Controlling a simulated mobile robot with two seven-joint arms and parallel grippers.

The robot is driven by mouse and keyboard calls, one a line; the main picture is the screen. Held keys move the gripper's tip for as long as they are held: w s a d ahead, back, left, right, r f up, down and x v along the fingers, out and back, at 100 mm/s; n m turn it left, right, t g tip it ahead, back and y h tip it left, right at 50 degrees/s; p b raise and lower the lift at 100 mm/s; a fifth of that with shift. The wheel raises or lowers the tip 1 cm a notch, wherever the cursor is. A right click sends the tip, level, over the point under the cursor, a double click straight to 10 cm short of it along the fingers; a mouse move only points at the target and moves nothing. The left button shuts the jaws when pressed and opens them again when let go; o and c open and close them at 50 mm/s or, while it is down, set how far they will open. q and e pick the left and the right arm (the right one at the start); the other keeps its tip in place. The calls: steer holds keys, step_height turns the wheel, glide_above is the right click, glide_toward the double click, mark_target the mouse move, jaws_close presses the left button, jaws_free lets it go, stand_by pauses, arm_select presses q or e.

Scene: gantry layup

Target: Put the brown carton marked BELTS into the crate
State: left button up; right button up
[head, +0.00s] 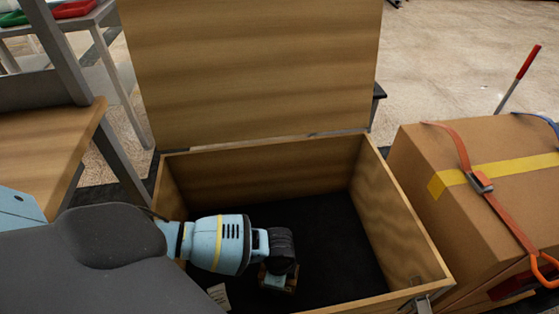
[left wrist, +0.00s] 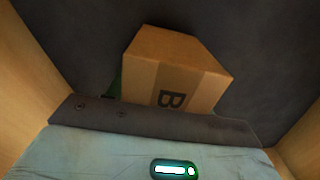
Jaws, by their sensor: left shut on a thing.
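The wooden crate (head: 409,240) stands in front of me with its lid (head: 250,70) raised at the back and a dark floor inside. My left arm reaches down into it. My left gripper (head: 280,275) is low inside the crate, shut on the brown carton. In the left wrist view the brown carton (left wrist: 182,62) shows a letter B on its face and juts out beyond the gripper, over the dark crate floor. Most of the carton is hidden by the gripper in the head view. I cannot tell whether it touches the floor. My right gripper is not in view.
A large strapped cardboard box (head: 415,160) stands close to the crate's right side.

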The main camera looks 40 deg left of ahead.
arm_select(q)
steer(key=shift+f, duration=0.3)
steer(key=shift+f, duration=0.15)
steer(key=o, duration=1.2)
step_height(320, 180, up, 11)
steer(key=p, duration=0.4)
steer(key=shift+r, duration=0.6)
